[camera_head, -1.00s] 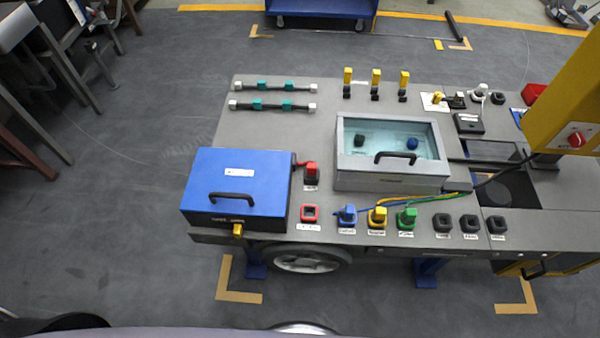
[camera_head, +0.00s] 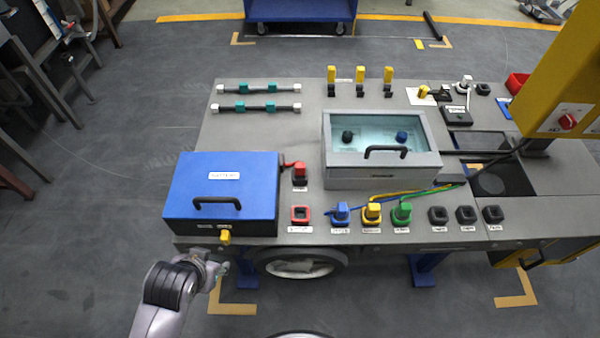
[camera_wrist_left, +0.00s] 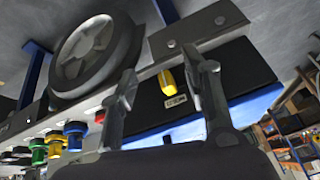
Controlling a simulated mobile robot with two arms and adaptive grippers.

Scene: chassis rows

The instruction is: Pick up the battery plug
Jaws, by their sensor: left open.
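A red plug (camera_head: 299,170) with a short red cable stands upright on the grey bench, right beside the blue battery box (camera_head: 180,185). In front of it is an empty red-rimmed socket (camera_head: 300,214). My left gripper (camera_head: 218,268) is low in front of the bench, below the box's front edge, and is apart from the red plug. In the left wrist view the left gripper (camera_wrist_left: 168,72) is open and empty. A yellow piece (camera_wrist_left: 167,82) on the box's front shows between its fingers; it also shows in the head view (camera_head: 225,237). My right gripper is out of view.
Blue, yellow and green plugs (camera_head: 372,212) with cables stand right of the red socket, then several black sockets (camera_head: 465,214). A glass-topped box (camera_head: 380,178) stands behind them. A wheel (camera_head: 298,263) is under the bench front. A yellow cabinet (camera_head: 565,90) overhangs the right.

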